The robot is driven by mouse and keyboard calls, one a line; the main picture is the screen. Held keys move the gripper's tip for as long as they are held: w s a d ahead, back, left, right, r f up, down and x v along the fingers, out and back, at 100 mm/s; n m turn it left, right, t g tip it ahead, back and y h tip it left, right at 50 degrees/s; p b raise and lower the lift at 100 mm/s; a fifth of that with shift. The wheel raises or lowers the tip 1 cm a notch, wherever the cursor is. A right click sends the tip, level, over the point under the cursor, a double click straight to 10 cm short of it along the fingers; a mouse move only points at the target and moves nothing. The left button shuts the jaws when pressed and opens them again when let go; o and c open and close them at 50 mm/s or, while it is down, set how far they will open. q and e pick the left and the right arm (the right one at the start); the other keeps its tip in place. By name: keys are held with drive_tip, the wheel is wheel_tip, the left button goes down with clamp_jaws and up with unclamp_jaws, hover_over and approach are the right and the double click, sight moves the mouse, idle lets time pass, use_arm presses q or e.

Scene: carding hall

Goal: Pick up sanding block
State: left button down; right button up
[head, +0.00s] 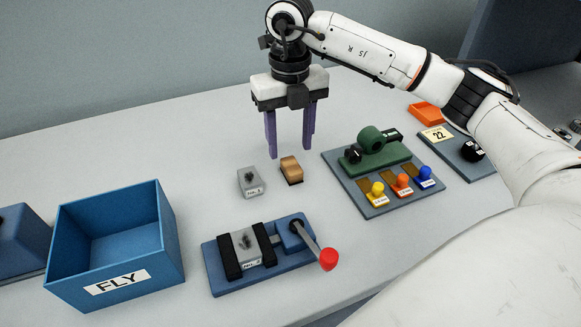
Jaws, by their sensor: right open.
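The sanding block looks to be the small tan-brown block (291,168) with a dark base, lying on the grey table. My right gripper (289,154) has its purple fingers pointing down, apart and empty. In the picture its fingertips are just above and behind the block; how high they are over the table is hard to tell. Nothing hides the block. My left gripper is not in view.
A grey labelled block (251,182) lies just left of the tan block. A blue clamp fixture (215,283) with a red-knobbed lever holds a similar grey block in front. A blue bin (165,245) marked FLY stands left. A grey board (378,208) with colored knobs lies right.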

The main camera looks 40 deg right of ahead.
sight(291, 164)
wheel_tip(291, 164, down, 4)
drive_tip(key=shift+s+d+r+p, duration=0.1)
drive_tip(key=shift+s+d+p, duration=0.05)
drive_tip(key=shift+p, duration=0.2)
drive_tip(key=shift+f, duration=0.6)
drive_tip(key=c, duration=1.1)
wheel_tip(291, 164, up, 10)
drive_tip(key=shift+r+b, duration=0.1)
drive_tip(key=shift+b, duration=0.25)
drive_tip(key=o, duration=0.5)
drive_tip(key=c, duration=0.4)
